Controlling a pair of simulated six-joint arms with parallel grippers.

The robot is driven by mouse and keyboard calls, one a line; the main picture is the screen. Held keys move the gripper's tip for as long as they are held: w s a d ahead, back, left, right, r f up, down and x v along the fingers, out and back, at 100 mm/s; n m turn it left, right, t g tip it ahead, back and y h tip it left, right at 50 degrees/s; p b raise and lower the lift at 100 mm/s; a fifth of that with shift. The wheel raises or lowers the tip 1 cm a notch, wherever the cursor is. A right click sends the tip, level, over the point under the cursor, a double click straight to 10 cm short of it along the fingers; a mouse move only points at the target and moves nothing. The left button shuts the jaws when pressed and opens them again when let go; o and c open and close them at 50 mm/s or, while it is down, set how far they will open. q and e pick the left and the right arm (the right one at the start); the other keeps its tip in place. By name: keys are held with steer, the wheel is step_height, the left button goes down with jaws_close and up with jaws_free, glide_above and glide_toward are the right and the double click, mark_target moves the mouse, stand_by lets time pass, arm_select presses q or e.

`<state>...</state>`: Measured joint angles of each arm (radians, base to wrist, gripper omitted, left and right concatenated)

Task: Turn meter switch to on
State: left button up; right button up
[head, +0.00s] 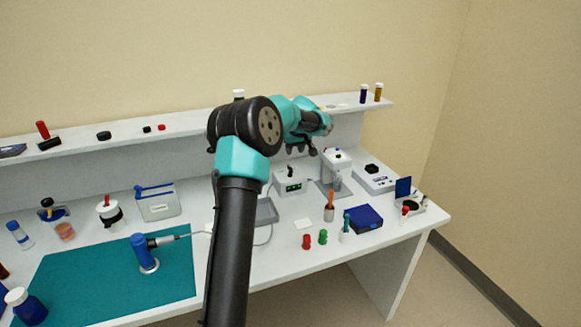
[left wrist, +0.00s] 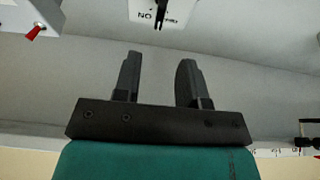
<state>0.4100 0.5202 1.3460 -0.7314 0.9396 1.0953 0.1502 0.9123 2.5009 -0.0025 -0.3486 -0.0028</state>
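The meter (head: 290,186) is a small white box with a dark display on its front, standing on the bench below the shelf. A black switch lever (head: 290,170) stands up on its top. In the left wrist view the meter's white top (left wrist: 140,12) is at the upper edge, with upside-down "ON" lettering beside the black lever (left wrist: 163,14). My left gripper (head: 302,148) is above and behind the meter in the head view. In the left wrist view its two fingers (left wrist: 160,75) are apart with nothing between them. My right gripper is not in view.
A white device (head: 335,165) stands right of the meter; a red toggle (left wrist: 36,31) shows at the wrist view's upper left. A grey tray (head: 267,211) is left of the meter, partly behind my arm. The shelf (head: 180,126) runs behind. A blue box (head: 363,217) lies in front right.

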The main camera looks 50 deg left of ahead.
mark_target(290, 167)
arm_select(q)
steer(key=x, duration=1.1)
steer(key=shift+a, duration=0.15)
steer(key=shift+c, duration=0.3)
jaws_close()
